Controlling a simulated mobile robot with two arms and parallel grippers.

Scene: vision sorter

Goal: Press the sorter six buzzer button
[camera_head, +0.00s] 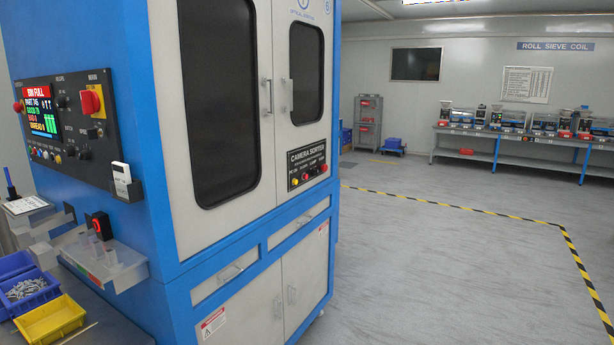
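The sorter (158,200) is a large blue and white cabinet filling the left half of the view, with a "6" at its top right. Its dark control panel (105,125) on the left side has a lit screen (41,115), a red and yellow switch (91,102), black knobs and a row of small coloured buttons (45,153). A smaller "Camera Sorter" panel (307,164) on the front has several coloured buttons. The labels are too small to tell which button is the buzzer. Neither gripper is in view.
A table at lower left holds a blue bin of metal parts (28,289) and a yellow bin (49,322). A clear tray (103,258) juts from the sorter's side. Open grey floor (430,260) with yellow-black tape lies right. A bench (480,141) stands at the back.

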